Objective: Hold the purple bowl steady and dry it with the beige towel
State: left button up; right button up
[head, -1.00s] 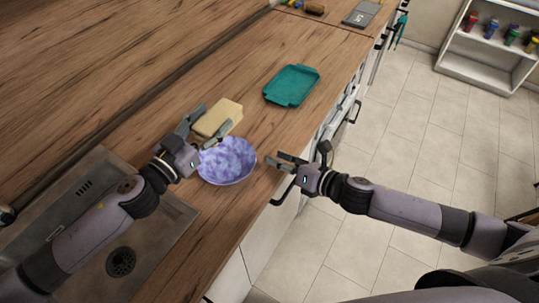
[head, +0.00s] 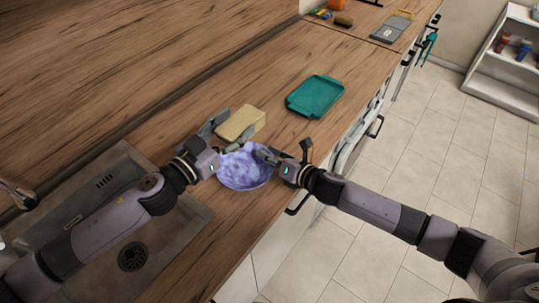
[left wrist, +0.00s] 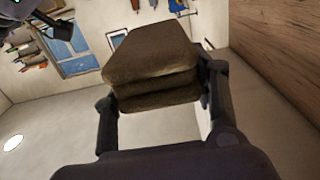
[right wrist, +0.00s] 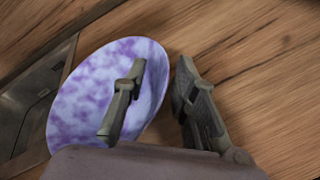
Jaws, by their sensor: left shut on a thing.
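The purple bowl (head: 243,175), mottled violet and white, sits on the wooden counter beside the sink. The beige towel (head: 244,121), a folded block, is between the fingers of my left gripper (head: 229,135), which is shut on it behind the bowl. The towel (left wrist: 150,60) fills the space between the fingers in the left wrist view. My right gripper (head: 283,154) is open at the bowl's right rim. In the right wrist view one finger overlaps the inside of the bowl (right wrist: 80,110) and the other is outside the rim; contact is unclear.
A teal tray (head: 315,96) lies on the counter behind and to the right of the bowl. The metal sink (head: 175,225) is at the left. A grey board (head: 391,29) and small items are farther back. The counter's front edge runs close to the bowl.

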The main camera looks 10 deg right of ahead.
grip_shut()
dwell(0.4)
pick_arm(q)
jog(key=shift+f, duration=0.1)
notch_tip(320, 180, down, 11)
jog(key=s+a+n+t+y, duration=0.1)
jog(key=n+t+y, duration=0.2)
jog(key=y, duration=0.1)
dwell(0.5)
